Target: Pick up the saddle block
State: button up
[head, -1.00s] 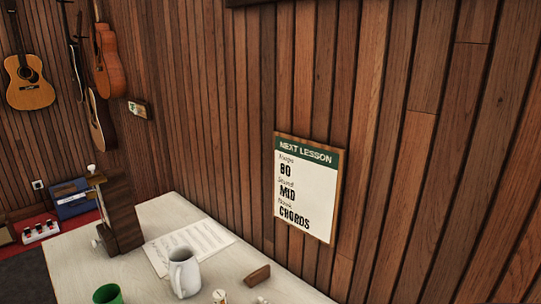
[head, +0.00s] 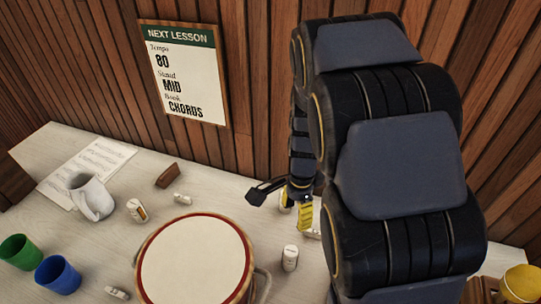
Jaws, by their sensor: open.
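A small brown wooden block (head: 168,176), which looks like the saddle block, lies on the pale table in the head view, right of the mug and near the wall. Nothing touches it. My gripper (head: 272,194) is above the table, well to the right of the block, open and apart from it. One dark finger reaches out to the left; the other side is partly hidden by my arm.
A drum (head: 195,262) with a red rim stands in front of the block. Near it are a white mug (head: 92,197), a green cup (head: 20,251), a blue cup (head: 57,275) and small white bottles (head: 137,210). A yellow item (head: 305,216) is beside my gripper.

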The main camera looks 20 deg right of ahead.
aim_at(315, 232)
jog(key=d+f+m, duration=0.2)
jog(key=d+f, duration=0.1)
jog(key=w+d+f+m, duration=0.1)
jog(key=d+f+m, duration=0.1)
jog(key=f+m, duration=0.1)
jog(key=w+d+f+m, duration=0.1)
jog(key=d+f+m, duration=0.2)
jog(key=f, duration=0.1)
jog(key=shift+d+f, duration=0.15)
jog(key=shift+d, duration=0.15)
jog(key=shift+s+f+m, duration=0.1)
jog(key=shift+f+m, duration=0.3)
jog(key=shift+f, duration=0.35)
notch_tip(315, 232, down, 7)
jog(key=shift+a+r, duration=0.15)
jog(key=shift+r, duration=0.05)
grip_shut()
